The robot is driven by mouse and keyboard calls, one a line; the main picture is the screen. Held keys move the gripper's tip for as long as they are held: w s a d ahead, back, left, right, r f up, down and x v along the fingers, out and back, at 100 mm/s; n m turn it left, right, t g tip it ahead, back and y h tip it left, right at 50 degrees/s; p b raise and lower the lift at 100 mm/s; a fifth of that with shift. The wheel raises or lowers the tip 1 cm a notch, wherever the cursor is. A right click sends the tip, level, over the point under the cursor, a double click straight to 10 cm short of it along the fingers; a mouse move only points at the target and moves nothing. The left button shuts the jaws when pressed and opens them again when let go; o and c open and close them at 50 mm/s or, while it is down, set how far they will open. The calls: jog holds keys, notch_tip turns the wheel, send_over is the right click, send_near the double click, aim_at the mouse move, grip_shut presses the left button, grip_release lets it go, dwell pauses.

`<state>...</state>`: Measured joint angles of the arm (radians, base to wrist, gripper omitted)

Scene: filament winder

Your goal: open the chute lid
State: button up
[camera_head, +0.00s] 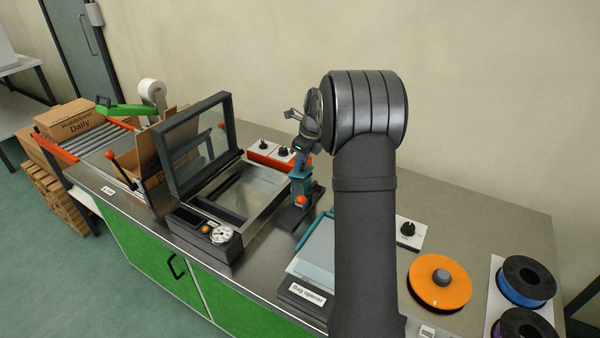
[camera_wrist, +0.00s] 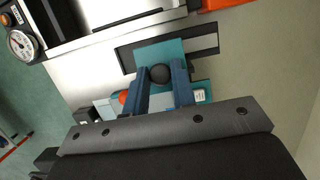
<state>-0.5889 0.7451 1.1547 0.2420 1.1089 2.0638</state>
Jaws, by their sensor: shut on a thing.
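My gripper (camera_wrist: 159,77) points down in the wrist view. Its two blue-grey fingers are closed around a dark round knob (camera_wrist: 160,73). The knob stands over a teal plate (camera_wrist: 160,50), which crosses a dark rectangular base (camera_wrist: 206,38). I cannot tell for certain whether this teal part is the chute lid. In the head view, my gripper (camera_head: 301,165) is over the teal upright device beside the sealing machine, and the knob cannot be made out there. An orange-red ball (camera_head: 302,200) sits low on that device and partly shows behind the left finger in the wrist view.
The sealing machine (camera_head: 238,200) stands to the left with its framed window lid (camera_head: 198,148) raised. An orange-red switch box (camera_head: 266,152) is behind it. The bag opener (camera_head: 306,293) is in front, partly behind my arm. Spools (camera_head: 440,283) occupy the right; the back right counter is clear.

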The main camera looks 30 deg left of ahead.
jog(key=shift+a+r, duration=0.25)
jog(key=shift+r, duration=0.05)
jog(key=shift+a, duration=0.1)
jog(key=shift+a+r+h, duration=0.25)
jog(key=shift+a+h, duration=0.1)
jog(key=shift+h, duration=0.35)
jog(key=shift+a, duration=0.1)
jog(key=shift+a+r+h, duration=0.25)
jog(key=shift+a+h, duration=0.15)
jog(key=shift+h, duration=0.1)
jog(key=shift+a, duration=0.1)
jog(key=shift+a+r+h, duration=0.1)
jog(key=shift+a+h, duration=0.25)
jog(key=shift+h, duration=0.15)
jog(key=shift+a, duration=0.15)
